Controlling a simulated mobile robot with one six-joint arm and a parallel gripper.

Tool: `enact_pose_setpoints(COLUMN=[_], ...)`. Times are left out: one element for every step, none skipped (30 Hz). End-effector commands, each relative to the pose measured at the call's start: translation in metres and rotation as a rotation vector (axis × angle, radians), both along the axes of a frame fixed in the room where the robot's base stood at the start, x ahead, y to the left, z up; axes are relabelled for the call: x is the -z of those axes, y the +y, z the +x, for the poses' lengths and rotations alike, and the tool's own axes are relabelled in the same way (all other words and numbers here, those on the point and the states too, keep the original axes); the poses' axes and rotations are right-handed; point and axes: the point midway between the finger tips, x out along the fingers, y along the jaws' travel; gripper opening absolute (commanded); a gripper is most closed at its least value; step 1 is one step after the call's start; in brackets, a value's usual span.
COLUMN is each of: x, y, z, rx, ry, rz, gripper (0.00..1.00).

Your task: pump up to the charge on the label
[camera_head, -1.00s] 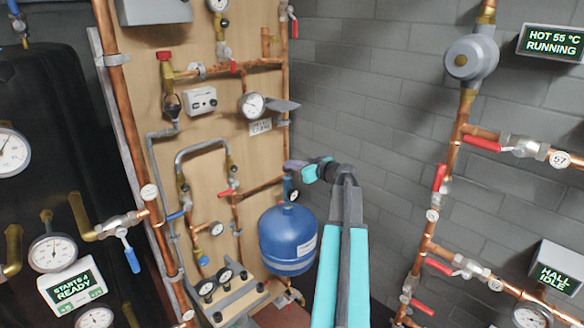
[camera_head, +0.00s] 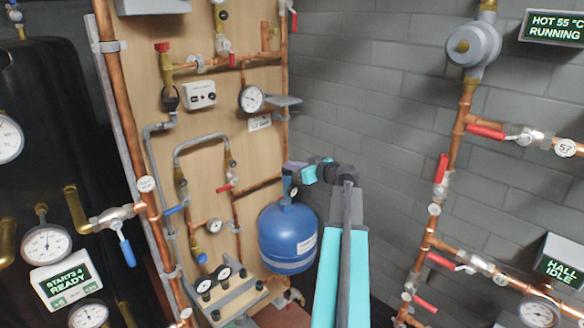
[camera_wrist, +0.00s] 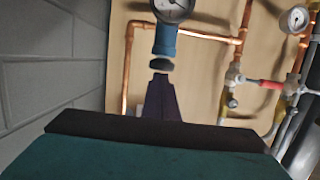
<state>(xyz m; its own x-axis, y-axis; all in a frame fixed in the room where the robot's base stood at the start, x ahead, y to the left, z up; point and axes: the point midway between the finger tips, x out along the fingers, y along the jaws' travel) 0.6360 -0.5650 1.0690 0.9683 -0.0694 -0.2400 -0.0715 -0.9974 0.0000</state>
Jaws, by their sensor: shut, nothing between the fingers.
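The blue vessel (camera_head: 286,238) stands low by the board's right edge, with a pale label (camera_head: 306,245) too small to read. A small blue fitting (camera_head: 289,186) sits above it. In the wrist view a blue body (camera_wrist: 165,40) carries a round gauge (camera_wrist: 172,8), cut by the top edge, with a dark knob (camera_wrist: 160,65) under it. My gripper (camera_head: 297,167) is shut and empty beside the top of this fitting. Its dark fingers (camera_wrist: 160,88) point at the knob; I cannot tell whether they touch it. A small plate (camera_head: 260,123) on the board has unreadable text.
Copper pipes and valves cover the wooden board (camera_head: 205,130). A pipe with red levers (camera_head: 440,170) runs at right. The grey wall (camera_head: 350,100) between is bare.

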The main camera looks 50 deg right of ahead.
Motion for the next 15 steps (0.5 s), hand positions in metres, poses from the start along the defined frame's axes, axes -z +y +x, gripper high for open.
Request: enact_pose_setpoints(x=[0.003,0.002,0.0,-0.002,-0.005,-0.009,-0.012,-0.015,-0.019,-0.023,-0.027,-0.033,-0.037,-0.041,-0.039], y=[0.001,0.001,0.001,0.002,0.002,0.002,0.002,0.002,0.002,0.002,0.002,0.002,0.003,0.003,0.003], z=[0.0,0.0,0.0,0.0,0.001,0.001,0.001,0.001,0.001,0.001,0.001,0.001,0.001,0.001,-0.008], rx=[-0.003,-0.004,-0.004,-0.005,-0.005,-0.004,-0.004,-0.004,-0.004,-0.004,-0.004,-0.004,-0.004,-0.004,-0.002], ry=[0.009,0.008,0.007,0.007,0.006,0.005,0.004,0.004,0.004,0.003,0.002,0.001,0.0,0.0,0.0], rz=[-0.001,-0.002,-0.002,-0.001,-0.002,-0.003,-0.002,-0.002,-0.003,-0.003,-0.004,-0.003,-0.003,-0.003,-0.003], gripper=[0.0,0.0,0.0,0.0,0.0,0.0,0.0,0.0,0.0,0.0,0.0,0.0,0.0,0.0,0.0])
